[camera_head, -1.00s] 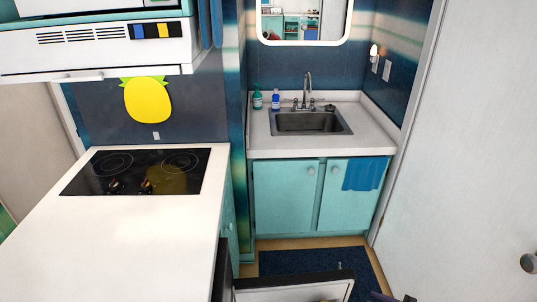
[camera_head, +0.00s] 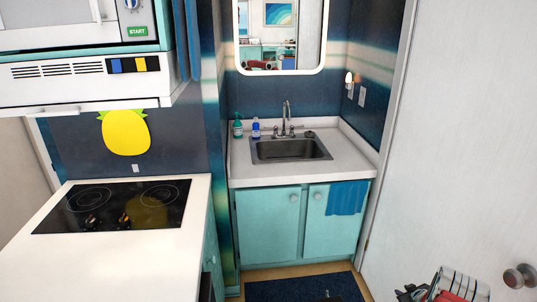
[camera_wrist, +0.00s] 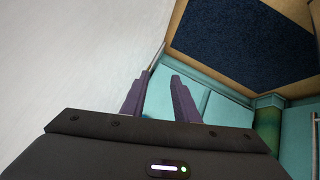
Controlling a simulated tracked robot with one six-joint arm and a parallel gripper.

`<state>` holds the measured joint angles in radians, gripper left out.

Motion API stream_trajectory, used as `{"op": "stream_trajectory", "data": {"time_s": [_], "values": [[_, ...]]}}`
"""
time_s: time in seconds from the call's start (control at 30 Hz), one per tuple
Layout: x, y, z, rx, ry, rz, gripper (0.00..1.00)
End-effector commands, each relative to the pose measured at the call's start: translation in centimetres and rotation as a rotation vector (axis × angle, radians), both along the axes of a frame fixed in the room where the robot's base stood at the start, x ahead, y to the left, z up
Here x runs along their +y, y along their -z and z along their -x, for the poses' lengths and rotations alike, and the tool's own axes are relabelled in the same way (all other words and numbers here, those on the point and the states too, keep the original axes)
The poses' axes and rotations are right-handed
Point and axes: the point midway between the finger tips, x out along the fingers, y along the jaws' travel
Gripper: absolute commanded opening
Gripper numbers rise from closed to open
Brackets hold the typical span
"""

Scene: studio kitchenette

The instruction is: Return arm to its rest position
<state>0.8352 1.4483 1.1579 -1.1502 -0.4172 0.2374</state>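My gripper (camera_wrist: 164,75) shows in the wrist view as two dark purple fingers with a gap between them. It is open and nothing is between the fingers. A pale wall or door surface lies close to its left, and teal cabinet fronts and the floor lie beyond the fingers. In the head view, red, black and white parts (camera_head: 445,288) show at the bottom right edge; I cannot tell for sure whether they are my arm. The rest of my arm is not clearly in view.
A white counter with a black cooktop (camera_head: 115,206) is at left. The sink (camera_head: 290,149) sits above teal cabinets (camera_head: 268,225) with a blue towel (camera_head: 347,198). A dark blue mat (camera_head: 305,289) lies on the floor. A white door (camera_head: 455,150) with a knob (camera_head: 520,276) is at right.

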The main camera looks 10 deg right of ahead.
Motion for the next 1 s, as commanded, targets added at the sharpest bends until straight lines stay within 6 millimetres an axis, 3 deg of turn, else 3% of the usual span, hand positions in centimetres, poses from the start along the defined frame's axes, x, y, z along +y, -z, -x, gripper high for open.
{"op": "stream_trajectory", "data": {"time_s": [0.23, 0.47, 0.67, 1.0], "values": [[-0.3, -5.8, 0.3, 0.106, 0.127, 0.026, 0.28], [1.2, -11.0, 1.4, 0.199, 0.225, 0.029, 0.28], [3.4, -15.6, 2.8, 0.274, 0.297, 0.019, 0.28], [9.1, -23.2, 5.9, 0.387, 0.389, -0.021, 0.28]]}}
